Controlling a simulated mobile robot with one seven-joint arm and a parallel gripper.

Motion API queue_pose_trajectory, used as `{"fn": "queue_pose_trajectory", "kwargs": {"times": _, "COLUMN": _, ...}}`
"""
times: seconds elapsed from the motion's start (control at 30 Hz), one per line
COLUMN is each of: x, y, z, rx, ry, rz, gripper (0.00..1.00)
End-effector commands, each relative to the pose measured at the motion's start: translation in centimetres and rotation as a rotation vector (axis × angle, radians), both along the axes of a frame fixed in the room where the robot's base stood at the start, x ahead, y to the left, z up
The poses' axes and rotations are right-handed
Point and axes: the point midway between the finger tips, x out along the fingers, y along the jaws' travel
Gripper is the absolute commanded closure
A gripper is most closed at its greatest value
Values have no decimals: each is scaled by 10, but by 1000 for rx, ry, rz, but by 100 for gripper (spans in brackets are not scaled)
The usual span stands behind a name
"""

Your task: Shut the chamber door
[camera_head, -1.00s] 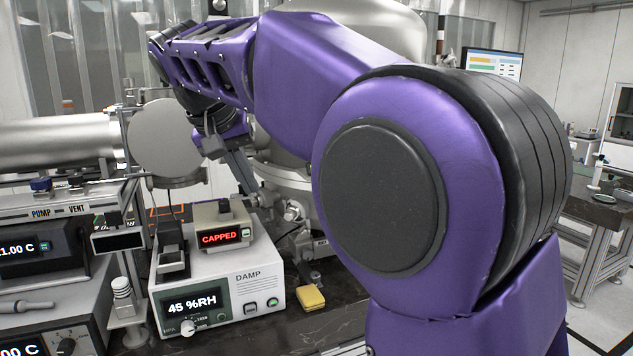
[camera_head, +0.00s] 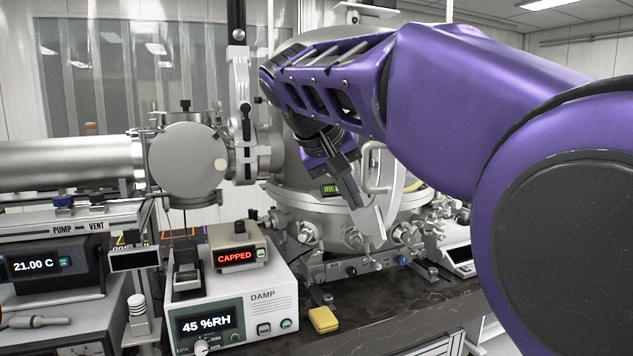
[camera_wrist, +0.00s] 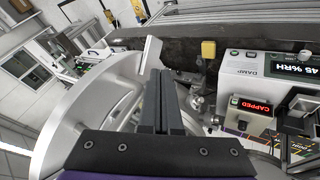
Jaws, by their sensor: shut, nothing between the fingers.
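The steel chamber (camera_head: 290,200) is a large round vessel at the centre of the head view, partly hidden by my arm. A pale curved metal panel with a bar handle (camera_head: 393,170), which looks like the door, stands at its front right. The panel's lower edge (camera_head: 371,224) shows just beyond my fingertips. I cannot tell how far the door stands open. My gripper (camera_head: 354,200) is shut and empty, pointing down and right beside the panel. In the wrist view the shut fingers (camera_wrist: 161,78) lie next to a pale metal edge (camera_wrist: 150,52); contact is unclear.
A damp control box (camera_head: 235,305) with a CAPPED display (camera_head: 238,256) stands at front left. A yellow block (camera_head: 323,319) lies on the dark bench (camera_head: 400,312). Ports and knobs ring the chamber's base. A horizontal steel tube (camera_head: 70,163) runs at left.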

Motion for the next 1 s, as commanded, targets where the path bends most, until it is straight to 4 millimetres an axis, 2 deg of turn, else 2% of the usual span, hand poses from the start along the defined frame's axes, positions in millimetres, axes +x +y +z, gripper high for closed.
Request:
{"fn": "queue_pose_trajectory", "kwargs": {"times": 0.03, "x": 4, "y": -5, "z": -10, "rx": -1, "ry": 3, "rz": -2, "gripper": 100}}
{"fn": "queue_pose_trajectory", "kwargs": {"times": 0.2, "x": 7, "y": -30, "z": -7, "rx": 1, "ry": -2, "rz": -2, "gripper": 100}}
{"fn": "queue_pose_trajectory", "kwargs": {"times": 0.3, "x": 7, "y": -38, "z": -7, "rx": 1, "ry": -1, "rz": -2, "gripper": 100}}
{"fn": "queue_pose_trajectory", "kwargs": {"times": 0.83, "x": 8, "y": -45, "z": -6, "rx": 2, "ry": -2, "rz": 4, "gripper": 100}}
{"fn": "queue_pose_trajectory", "kwargs": {"times": 1.0, "x": 8, "y": -59, "z": -5, "rx": 0, "ry": -2, "rz": 38, "gripper": 100}}
